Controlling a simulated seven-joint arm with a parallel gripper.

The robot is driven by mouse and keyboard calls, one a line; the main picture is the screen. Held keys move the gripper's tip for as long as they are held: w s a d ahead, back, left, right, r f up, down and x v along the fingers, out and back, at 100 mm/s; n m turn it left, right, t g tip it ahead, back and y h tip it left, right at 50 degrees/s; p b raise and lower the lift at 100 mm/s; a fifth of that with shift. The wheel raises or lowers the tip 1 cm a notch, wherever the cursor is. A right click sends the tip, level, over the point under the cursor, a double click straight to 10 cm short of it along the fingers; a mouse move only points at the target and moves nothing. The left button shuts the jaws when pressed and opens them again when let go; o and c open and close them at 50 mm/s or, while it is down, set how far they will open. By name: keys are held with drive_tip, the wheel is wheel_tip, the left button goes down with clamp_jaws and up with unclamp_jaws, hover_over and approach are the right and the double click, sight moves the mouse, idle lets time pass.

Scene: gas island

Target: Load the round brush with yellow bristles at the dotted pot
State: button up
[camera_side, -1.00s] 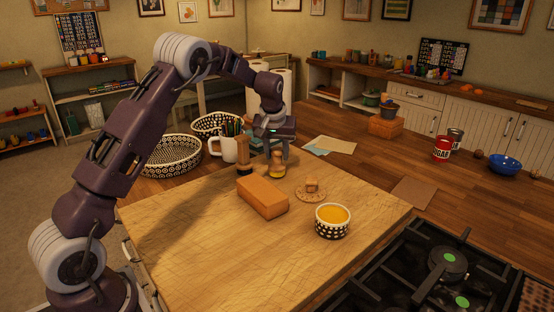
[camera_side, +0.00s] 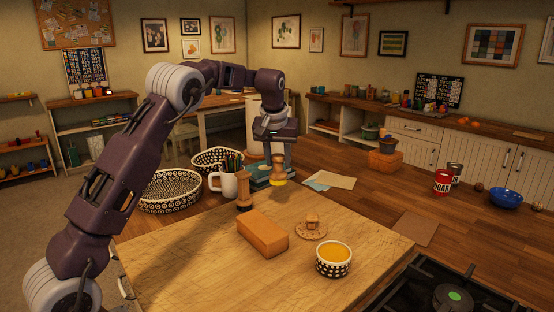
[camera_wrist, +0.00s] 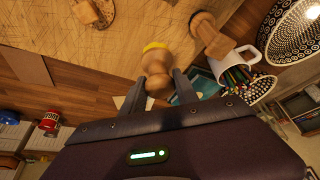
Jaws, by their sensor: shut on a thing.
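My gripper (camera_side: 278,157) is shut on the round brush (camera_side: 278,174), a wooden-handled brush with yellow bristles at its lower end. It holds the brush upright, raised above the far edge of the wooden board. In the wrist view the brush (camera_wrist: 157,62) sits between the fingers (camera_wrist: 157,88), its yellow rim facing away. The dotted pot (camera_side: 333,262), black and white with orange-yellow contents, stands on the board to the front right of the brush. A wooden lid-like disc with a knob (camera_side: 311,230) lies behind the pot.
An orange block (camera_side: 262,234) lies on the board (camera_side: 200,260) left of the pot. Another wooden brush (camera_side: 243,192) stands beside a white mug of pencils (camera_side: 225,184). Dotted baskets (camera_side: 170,192) are at left. The stove (camera_side: 450,295) borders the board at right.

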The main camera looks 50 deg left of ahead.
drive_tip(key=s+d, duration=0.3)
drive_tip(key=d, duration=1)
drive_tip(key=s+d, duration=0.3)
drive_tip(key=d, duration=1)
drive_tip(key=shift+w+f, duration=0.1)
drive_tip(key=shift+f, duration=2.25)
drive_tip(key=shift+f, duration=0.6)
wheel_tip(320, 180, up, 7)
